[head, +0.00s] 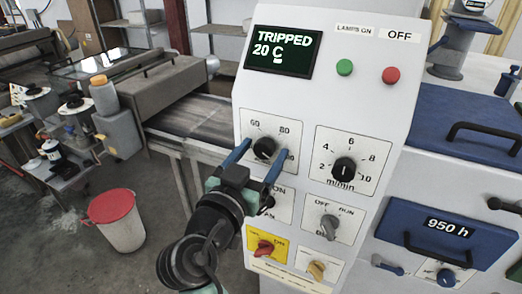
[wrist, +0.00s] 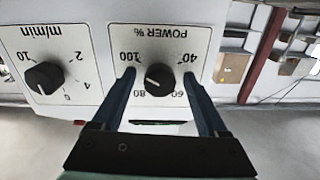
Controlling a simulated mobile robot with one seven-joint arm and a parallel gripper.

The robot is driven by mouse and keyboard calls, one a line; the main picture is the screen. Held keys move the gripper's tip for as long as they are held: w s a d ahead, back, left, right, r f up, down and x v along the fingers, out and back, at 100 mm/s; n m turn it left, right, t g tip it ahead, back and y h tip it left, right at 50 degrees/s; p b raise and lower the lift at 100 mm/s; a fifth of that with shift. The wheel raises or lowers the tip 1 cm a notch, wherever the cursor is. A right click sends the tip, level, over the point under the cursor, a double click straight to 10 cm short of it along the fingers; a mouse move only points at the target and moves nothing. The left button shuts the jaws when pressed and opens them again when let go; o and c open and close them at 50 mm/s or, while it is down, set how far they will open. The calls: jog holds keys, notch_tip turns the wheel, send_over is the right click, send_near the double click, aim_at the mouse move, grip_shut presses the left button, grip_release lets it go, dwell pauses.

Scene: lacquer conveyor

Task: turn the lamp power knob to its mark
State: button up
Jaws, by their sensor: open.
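The lamp power knob (head: 264,148) is a round black knob on a white dial plate at the left of the control panel (head: 240,95). In the wrist view, which is upside down, this knob (wrist: 158,78) sits under the label POWER %, with 40, 60, 80 and 100 around it. My gripper (head: 255,161) is open, its two blue fingers on either side of the knob; it also shows in the wrist view (wrist: 160,77). Whether the fingers touch the knob is unclear. A finger partly covers the dial's lower numbers in the head view.
A black m/min knob (head: 344,169) is to the right. Below are a grey OFF/RUN knob (head: 329,226), a red knob (head: 264,248) and a yellow knob (head: 317,269). The display (head: 283,51) reads TRIPPED 20 C. Green (head: 345,67) and red (head: 390,75) buttons sit above.

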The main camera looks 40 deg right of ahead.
grip_shut()
dwell(0.3)
